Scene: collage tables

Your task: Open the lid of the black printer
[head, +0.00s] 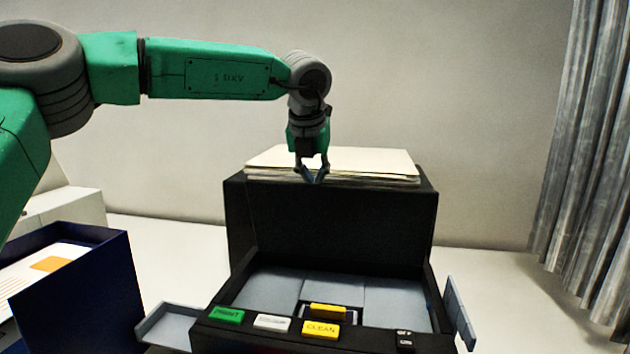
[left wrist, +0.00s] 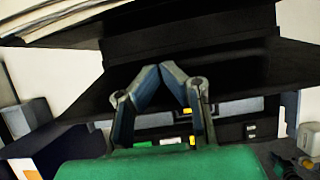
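The black printer (head: 335,225) stands on the white table in the middle of the head view. Its tall black rear panel is upright, and I cannot tell whether this is the raised lid or part of the body. In front of it the grey bed (head: 280,287) shows, with a yellow piece (head: 328,311) at its front edge. My left gripper (head: 314,181) is shut and empty, pointing down at the top edge of the rear panel, in front of the papers. In the left wrist view its fingertips (left wrist: 165,66) meet before the black panel. Contact cannot be told. My right gripper is not in view.
A stack of papers (head: 340,161) lies on top at the printer's rear. Green (head: 226,316), white (head: 272,323) and yellow (head: 321,330) buttons line its front. A dark blue box (head: 85,290) stands at left. A grey curtain (head: 585,150) hangs at right.

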